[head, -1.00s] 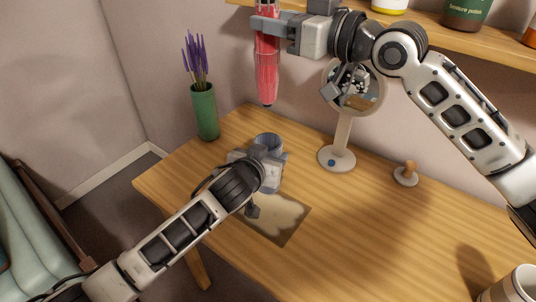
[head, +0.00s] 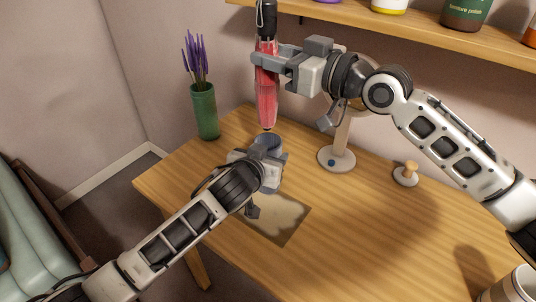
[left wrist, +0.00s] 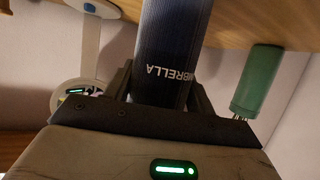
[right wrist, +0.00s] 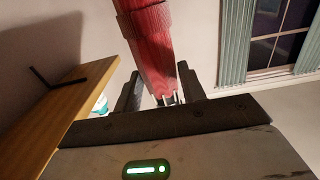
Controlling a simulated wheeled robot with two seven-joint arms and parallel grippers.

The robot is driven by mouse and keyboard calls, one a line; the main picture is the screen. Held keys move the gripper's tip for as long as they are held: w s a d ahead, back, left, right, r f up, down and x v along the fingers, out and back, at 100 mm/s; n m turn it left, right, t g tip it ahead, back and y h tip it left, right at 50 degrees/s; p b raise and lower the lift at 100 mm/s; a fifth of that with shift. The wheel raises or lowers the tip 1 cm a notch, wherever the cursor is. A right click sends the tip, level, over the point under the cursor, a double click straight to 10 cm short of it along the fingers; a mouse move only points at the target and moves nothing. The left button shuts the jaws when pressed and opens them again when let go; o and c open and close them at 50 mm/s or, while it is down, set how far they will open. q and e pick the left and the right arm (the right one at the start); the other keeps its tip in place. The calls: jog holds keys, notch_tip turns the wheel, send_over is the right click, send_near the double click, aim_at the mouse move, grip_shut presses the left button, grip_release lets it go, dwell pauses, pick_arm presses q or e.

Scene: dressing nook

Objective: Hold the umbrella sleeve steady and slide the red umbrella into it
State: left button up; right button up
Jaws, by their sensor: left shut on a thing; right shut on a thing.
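The red umbrella (head: 266,98) hangs upright, with a black handle at the top and its tip pointing down. My right gripper (head: 264,64) is shut around its upper part; the red cloth also shows between the fingers in the right wrist view (right wrist: 150,45). The dark blue umbrella sleeve (head: 267,142) stands on the table, its round mouth facing up. My left gripper (head: 268,165) is shut on the sleeve, which shows lettering in the left wrist view (left wrist: 172,60). The umbrella tip is right at the sleeve's mouth; I cannot tell whether it is inside.
A green vase (head: 205,112) with purple flowers stands left of the sleeve. A round mirror on a stand (head: 337,157) and a wooden-knobbed stamp (head: 406,174) are to the right. A shelf (head: 400,28) with jars runs above. A mug (head: 512,287) stands front right.

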aim_at(277, 94)
jog(key=shift+f, duration=3.6)
jog(key=o, duration=1.2)
jog(key=shift+d, duration=0.1)
jog(key=v, duration=1.2)
pick_arm(q)
jog(key=o, duration=1.1)
jog(key=shift+c, duration=0.2)
